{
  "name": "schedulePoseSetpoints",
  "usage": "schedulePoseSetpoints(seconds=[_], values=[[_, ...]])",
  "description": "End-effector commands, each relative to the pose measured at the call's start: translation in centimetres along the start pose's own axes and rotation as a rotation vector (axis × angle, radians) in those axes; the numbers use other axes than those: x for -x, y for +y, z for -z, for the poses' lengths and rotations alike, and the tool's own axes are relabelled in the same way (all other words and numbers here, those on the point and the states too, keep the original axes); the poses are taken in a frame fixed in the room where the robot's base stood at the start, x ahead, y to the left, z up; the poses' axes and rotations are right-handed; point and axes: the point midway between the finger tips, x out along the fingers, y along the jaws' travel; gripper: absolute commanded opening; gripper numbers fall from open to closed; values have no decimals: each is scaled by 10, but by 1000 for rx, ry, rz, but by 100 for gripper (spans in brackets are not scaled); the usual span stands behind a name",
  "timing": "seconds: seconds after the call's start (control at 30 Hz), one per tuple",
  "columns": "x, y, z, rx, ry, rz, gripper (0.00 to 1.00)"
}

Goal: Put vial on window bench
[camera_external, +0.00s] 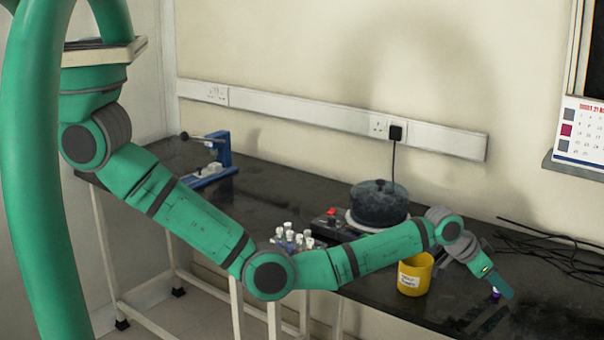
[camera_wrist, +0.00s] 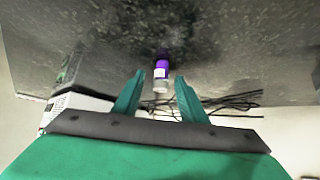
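A small vial with a purple upper part and a clear-white end (camera_wrist: 161,74) shows in the wrist view, at the gap between my fingertips. Only a bit of its purple (camera_external: 495,295) shows in the external view, on the black bench beside my fingers. My gripper (camera_external: 500,289) points down to the bench at the right. In the wrist view its two green fingers (camera_wrist: 158,80) are spread, with a gap on each side of the vial. I cannot tell how deep the vial sits between them. The black bench (camera_external: 450,305) runs along the wall; no label marks it as the window bench.
A yellow labelled cup (camera_external: 415,274) stands left of my gripper. Behind it are a dark pot (camera_external: 378,203) on a heater and several vials (camera_external: 293,238). Black cables (camera_external: 550,250) lie at the right. A blue device (camera_external: 217,150) stands far left.

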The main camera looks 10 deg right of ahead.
Motion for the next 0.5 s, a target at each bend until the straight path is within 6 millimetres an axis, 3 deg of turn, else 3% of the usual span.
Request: schedulePoseSetpoints(seconds=[0.1,0.27,0.3,0.5], values=[[0,0,0,0,0,0,38],[0,0,0,0,-1,0,3],[0,0,0,0,-1,0,0],[0,0,0,0,-1,0,0]])
